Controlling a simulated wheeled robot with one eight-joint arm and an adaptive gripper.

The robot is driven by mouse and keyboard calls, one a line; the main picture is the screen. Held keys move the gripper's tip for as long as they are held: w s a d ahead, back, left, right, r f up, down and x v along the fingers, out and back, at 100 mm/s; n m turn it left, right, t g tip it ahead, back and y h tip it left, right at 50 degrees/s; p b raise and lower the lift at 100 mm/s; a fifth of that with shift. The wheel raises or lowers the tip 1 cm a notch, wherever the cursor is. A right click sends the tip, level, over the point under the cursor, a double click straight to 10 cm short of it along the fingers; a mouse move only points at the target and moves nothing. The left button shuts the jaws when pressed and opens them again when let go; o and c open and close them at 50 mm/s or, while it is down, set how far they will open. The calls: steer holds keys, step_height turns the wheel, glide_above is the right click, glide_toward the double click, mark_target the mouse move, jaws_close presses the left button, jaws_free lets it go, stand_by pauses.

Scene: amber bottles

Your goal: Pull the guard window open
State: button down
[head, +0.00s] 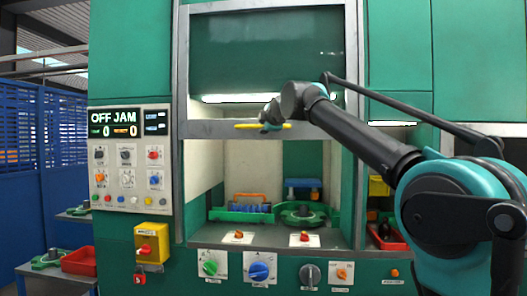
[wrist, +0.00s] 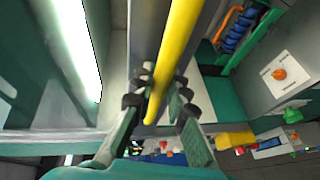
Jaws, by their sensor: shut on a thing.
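The guard window has a grey metal bottom rail (head: 212,129) that crosses the machine bay in the head view. The bay is uncovered below this rail. A yellow bar handle (head: 245,126) runs along the rail. My gripper (head: 271,121) is at the right part of the handle and shut on it. In the wrist view the yellow handle (wrist: 176,55) passes between the fingers of my gripper (wrist: 160,108), beside the grey rail. My fingers hide part of the handle in the head view.
Inside the bay are a green tray (head: 228,215) with blue items and a green round fixture (head: 302,215). A control panel (head: 128,160) reading "OFF JAM" is at the left. Knobs, including a green one (head: 210,267), line the front below. A red bin (head: 80,262) stands lower left.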

steer(key=shift+r, duration=2.9)
steer(key=c, duration=1.5)
jaws_free()
steer(key=v, duration=1.2)
steer(key=shift+f, duration=0.1)
